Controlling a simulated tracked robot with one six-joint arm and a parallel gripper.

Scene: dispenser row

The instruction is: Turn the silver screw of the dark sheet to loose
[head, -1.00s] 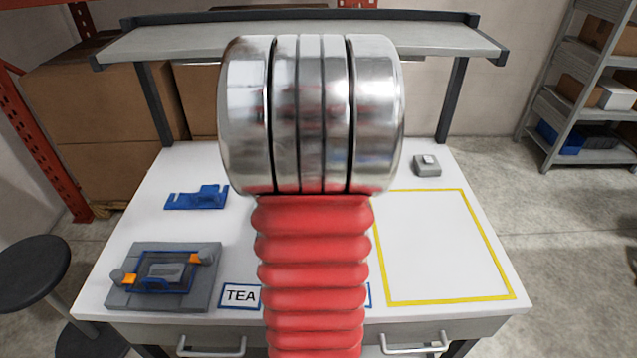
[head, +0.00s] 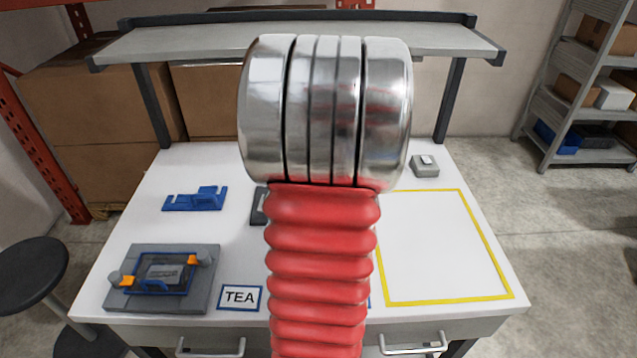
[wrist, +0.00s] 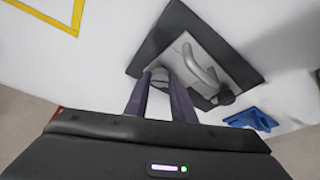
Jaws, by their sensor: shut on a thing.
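The dark sheet (wrist: 160,38) lies on the white table in the wrist view. A lighter grey plate with a grey bar handle (wrist: 200,66) is on it, and a dark round knob (wrist: 225,97) is at its right. The silver screw (wrist: 158,72) is near the sheet's left corner, partly hidden between the fingertips. My gripper (wrist: 161,82) is shut on the screw, its two dark purple fingers on either side. How far the screw is turned cannot be told. In the head view my arm hides the gripper and screw; only a dark edge of the sheet (head: 258,207) shows.
A blue bracket (head: 196,200) and a grey fixture with a blue frame (head: 116,300) stand on the left. A yellow-outlined area (head: 456,300) on the right is empty. A small grey box (head: 425,169) sits behind it.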

